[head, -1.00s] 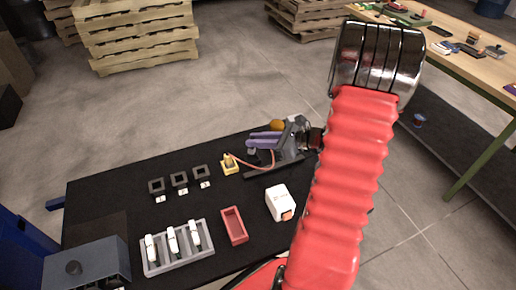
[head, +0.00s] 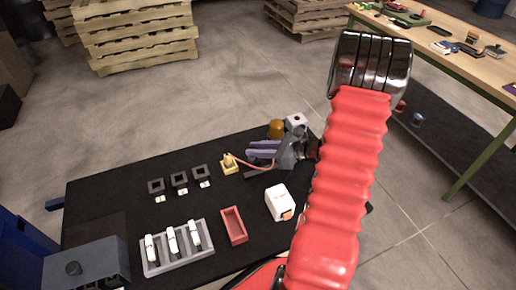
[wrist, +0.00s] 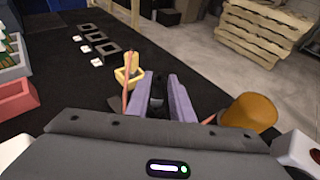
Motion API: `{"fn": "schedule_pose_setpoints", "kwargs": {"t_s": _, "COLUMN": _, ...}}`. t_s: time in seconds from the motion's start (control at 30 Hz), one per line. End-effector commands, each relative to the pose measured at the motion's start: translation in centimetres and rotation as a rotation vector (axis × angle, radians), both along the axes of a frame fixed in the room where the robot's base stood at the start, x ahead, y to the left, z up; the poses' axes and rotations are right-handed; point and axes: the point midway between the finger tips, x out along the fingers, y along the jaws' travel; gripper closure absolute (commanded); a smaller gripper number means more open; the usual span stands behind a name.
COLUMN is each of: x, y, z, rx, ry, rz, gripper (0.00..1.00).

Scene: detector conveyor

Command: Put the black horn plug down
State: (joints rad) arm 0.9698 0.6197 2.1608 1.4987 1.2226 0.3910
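My gripper (head: 250,148) has two purple fingers and is low over the black table mat, pointing left. In the wrist view my gripper (wrist: 160,78) has a dark piece between the fingers, which I take for the black horn plug (wrist: 158,90); both fingers lie close along its sides. The plug cannot be made out in the head view. A yellow block (head: 229,165) with an orange-red wire stands just beyond the fingertips; it also shows in the wrist view (wrist: 129,73). Whether the plug touches the mat is hidden.
Several black square frames (head: 179,179) with white tags stand left of the yellow block. Nearer are a grey rack (head: 178,262) of white detectors, a red tray (head: 234,226) and a white box (head: 277,202). An orange cylinder (head: 276,128) stands close behind my gripper.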

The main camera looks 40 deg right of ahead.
Motion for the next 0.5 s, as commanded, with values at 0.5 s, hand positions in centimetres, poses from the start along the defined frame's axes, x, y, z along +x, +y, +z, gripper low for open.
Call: {"fn": "schedule_pose_setpoints", "kwargs": {"t_s": 0.5, "x": 0.01, "y": -0.01, "z": 0.19, "rx": -0.001, "ry": 0.0, "rz": 0.0, "gripper": 0.65}}
